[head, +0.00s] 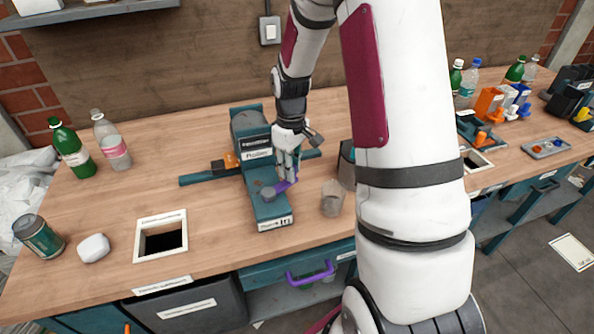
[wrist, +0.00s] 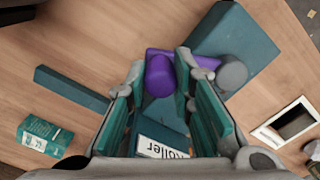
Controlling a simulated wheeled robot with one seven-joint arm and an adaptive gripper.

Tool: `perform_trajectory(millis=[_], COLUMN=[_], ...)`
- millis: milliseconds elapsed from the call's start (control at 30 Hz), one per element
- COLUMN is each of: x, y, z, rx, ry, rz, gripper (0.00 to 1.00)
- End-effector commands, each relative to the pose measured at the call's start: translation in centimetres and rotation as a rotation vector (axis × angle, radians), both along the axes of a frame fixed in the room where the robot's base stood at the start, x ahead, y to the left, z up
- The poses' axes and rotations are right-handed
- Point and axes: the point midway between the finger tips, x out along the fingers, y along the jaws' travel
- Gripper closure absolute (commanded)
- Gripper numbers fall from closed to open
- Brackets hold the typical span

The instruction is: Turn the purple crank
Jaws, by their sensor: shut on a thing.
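A teal press-like machine (head: 250,150) stands on the wooden bench. Its purple crank (head: 284,186) is low on the front, beside a grey round hub (head: 268,193). My gripper (head: 288,176) reaches down over the crank from above and partly hides it. In the wrist view, the purple crank (wrist: 208,62) runs from the grey hub (wrist: 232,74) to a purple knob (wrist: 160,76). The fingers of my gripper (wrist: 160,82) stand on either side of the knob and are shut on it.
Bare bench surrounds the opening.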

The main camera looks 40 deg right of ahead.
Motion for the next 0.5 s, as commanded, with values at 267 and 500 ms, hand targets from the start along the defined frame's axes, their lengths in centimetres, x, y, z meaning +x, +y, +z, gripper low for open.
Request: perform_trajectory(millis=[267,500], x=[1.9,3.0], y=[0.6,1.1], z=[0.1,0.0], rx=[0.001,0.001], ry=[0.000,0.001], rz=[0.245,0.404], gripper=[1.00,1.00])
